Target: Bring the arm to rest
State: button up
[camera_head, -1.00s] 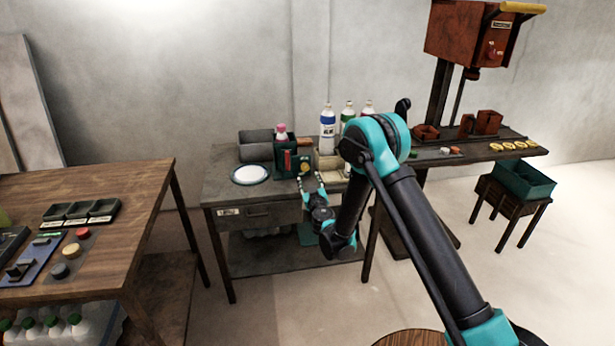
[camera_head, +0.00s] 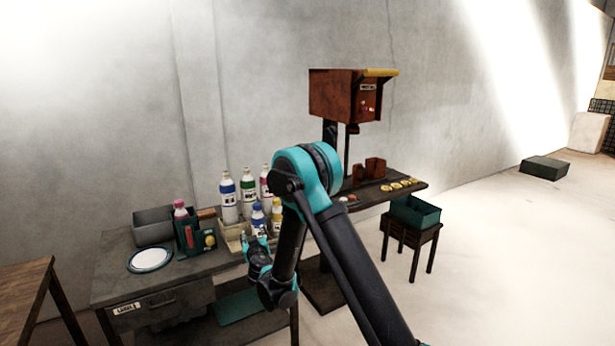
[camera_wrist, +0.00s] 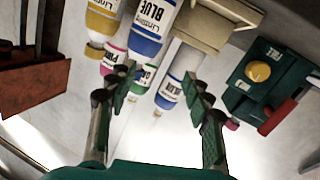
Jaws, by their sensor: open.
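My arm, teal and black, reaches forward in the head view and bends down at a raised elbow. My gripper (camera_head: 259,243) hangs in front of the workbench (camera_head: 115,275), near the bottles. Its two fingers are apart with nothing between them, which the wrist view also shows (camera_wrist: 157,90). In the wrist view, the bottles appear upside down beyond the fingers, among them one labelled BLUE (camera_wrist: 152,25) and a yellow one (camera_wrist: 103,18). No bottle looks held. My upper arm hides part of the bench's right end.
The bench bears a white plate (camera_head: 150,259), a grey bin (camera_head: 153,227), a dark green holder (camera_head: 189,239) and a bottle rack (camera_head: 234,240). A red machine (camera_head: 345,95) stands behind my elbow. A green crate (camera_head: 416,212) sits on a stool. Floor at right is open.

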jog(key=s+d+r+m+g+h, duration=0.1)
jog(key=d+r+m+h, duration=0.1)
jog(key=d, duration=0.7)
jog(key=d+r+m+g+h, duration=0.1)
jog(key=d+r+h, duration=0.2)
jog(key=d, duration=0.7)
jog(key=s+d+m+g+h, duration=0.25)
jog(key=s+d, duration=0.55)
jog(key=d, duration=0.6)
jog(key=s+d+f+g, duration=0.2)
jog(key=s+d+g, duration=0.45)
jog(key=s, duration=0.75)
jog(key=s+d+f+y, duration=0.1)
jog(key=s+f, duration=0.1)
jog(key=s, duration=0.5)
jog(key=s+f+g+y, duration=0.1)
jog(key=s+f+y, duration=0.1)
jog(key=s, duration=0.6)
jog(key=shift+s+d+f, duration=0.25)
jog(key=shift+d, duration=0.15)
